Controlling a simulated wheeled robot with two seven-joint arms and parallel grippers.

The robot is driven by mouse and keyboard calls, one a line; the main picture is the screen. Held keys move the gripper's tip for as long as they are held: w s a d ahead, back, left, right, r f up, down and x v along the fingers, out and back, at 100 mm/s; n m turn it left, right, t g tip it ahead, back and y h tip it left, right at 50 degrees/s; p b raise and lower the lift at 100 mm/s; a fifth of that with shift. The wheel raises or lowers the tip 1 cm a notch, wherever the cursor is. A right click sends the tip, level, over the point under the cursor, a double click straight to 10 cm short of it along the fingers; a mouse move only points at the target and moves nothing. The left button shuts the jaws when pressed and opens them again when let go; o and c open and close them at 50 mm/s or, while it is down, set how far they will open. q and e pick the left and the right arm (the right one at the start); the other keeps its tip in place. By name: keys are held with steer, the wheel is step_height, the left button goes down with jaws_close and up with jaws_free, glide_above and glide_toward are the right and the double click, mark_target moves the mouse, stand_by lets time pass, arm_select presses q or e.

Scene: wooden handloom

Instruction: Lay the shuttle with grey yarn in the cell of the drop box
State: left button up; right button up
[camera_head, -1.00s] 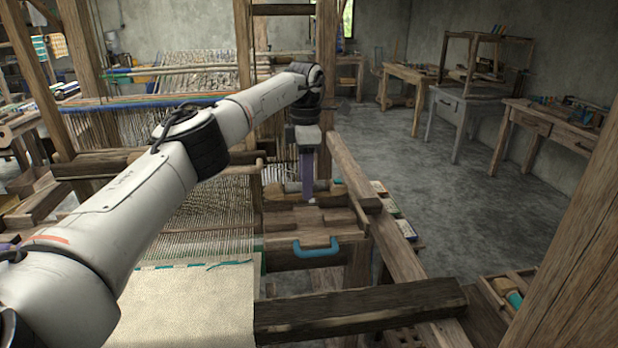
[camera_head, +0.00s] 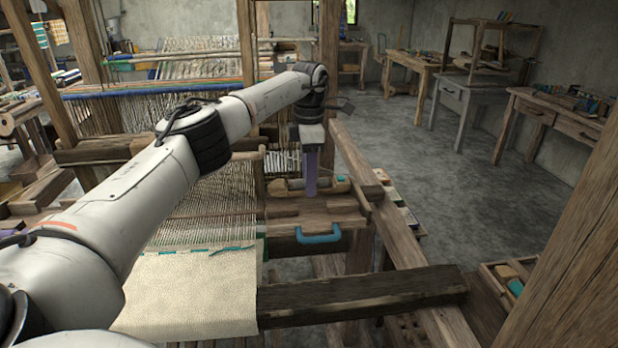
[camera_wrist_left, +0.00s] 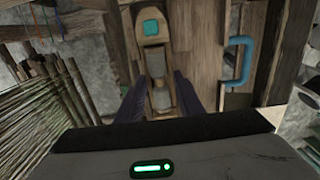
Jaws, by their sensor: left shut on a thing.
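The shuttle with grey yarn (camera_head: 287,186) is a long wooden piece with a teal mark, lying roughly level across the back part of the drop box in the head view. In the left wrist view the shuttle (camera_wrist_left: 152,48) points away from me, grey yarn in its middle. My left gripper (camera_head: 311,187) has purple fingers and is shut on the shuttle from above; the wrist view also shows the fingers (camera_wrist_left: 158,97) on either side of it. The drop box (camera_head: 285,228) is wooden with a teal handle (camera_head: 318,235). Whether the shuttle touches the cell floor is unclear. My right gripper is out of view.
A loom beam (camera_head: 385,210) runs along the right of the box, and a dark crossbeam (camera_head: 360,291) lies in front. Warp threads and cream cloth (camera_head: 190,290) are to the left. Workbenches stand at the back right beyond open floor.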

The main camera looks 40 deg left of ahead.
arm_select(q)
steer(key=shift+f, duration=1.55)
steer(key=o, duration=1.2)
step_height(320, 180, up, 10)
steer(key=shift+r, duration=0.15)
